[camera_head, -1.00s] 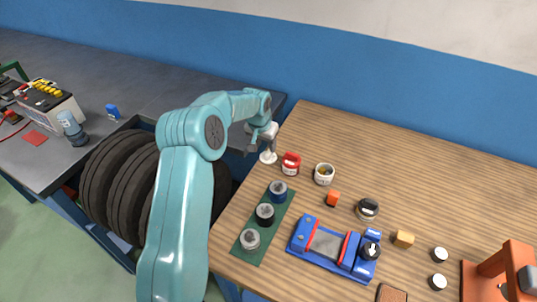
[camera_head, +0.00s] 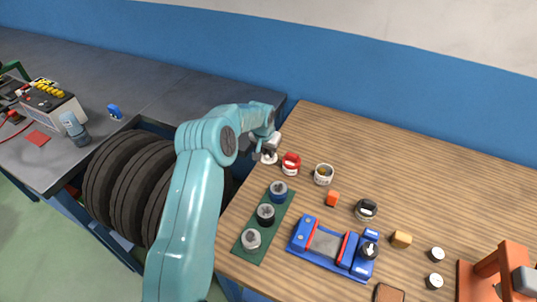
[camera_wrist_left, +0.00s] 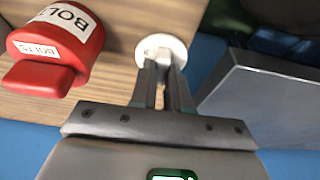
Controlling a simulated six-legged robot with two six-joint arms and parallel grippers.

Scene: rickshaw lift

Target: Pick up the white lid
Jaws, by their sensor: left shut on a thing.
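The white lid (camera_head: 269,158) is a small round disc at the left back edge of the wooden table. It also shows in the left wrist view (camera_wrist_left: 161,45), just beyond my fingertips. My left gripper (camera_head: 268,149) reaches down to it from the left. In the left wrist view the fingers (camera_wrist_left: 165,72) are close together and shut on the lid's raised middle part, which they partly hide. I cannot tell whether the lid is clear of the table top. My right gripper is in neither view.
A grey bench (camera_head: 190,92) adjoins at left. The table's back is clear.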

